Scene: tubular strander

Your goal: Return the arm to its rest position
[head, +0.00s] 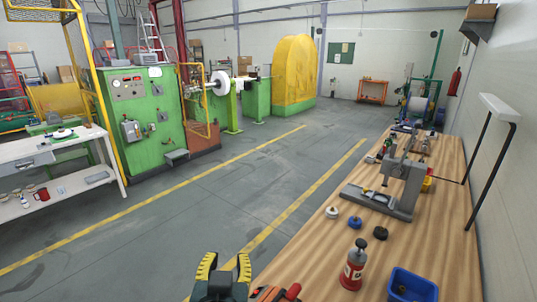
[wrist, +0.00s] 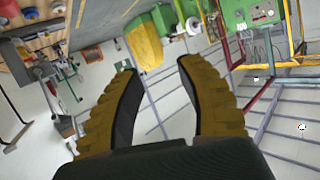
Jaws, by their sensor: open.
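My gripper (head: 224,266) shows at the bottom of the head view, left of the wooden workbench. Its two yellow ribbed fingers stand apart. In the wrist view my gripper (wrist: 158,75) is open with a wide gap, and nothing is between the fingers. The wrist view is turned over, with the ceiling low in the picture and the workbench at the upper left. Most of my arm is hidden in both views.
The wooden workbench (head: 310,255) fills the right side, holding a grey press (head: 400,185), a red bottle (head: 354,265) and a blue bin (head: 413,285). A green machine (head: 145,150) and white table (head: 70,160) stand left. The grey floor aisle (head: 225,185) between yellow lines is clear.

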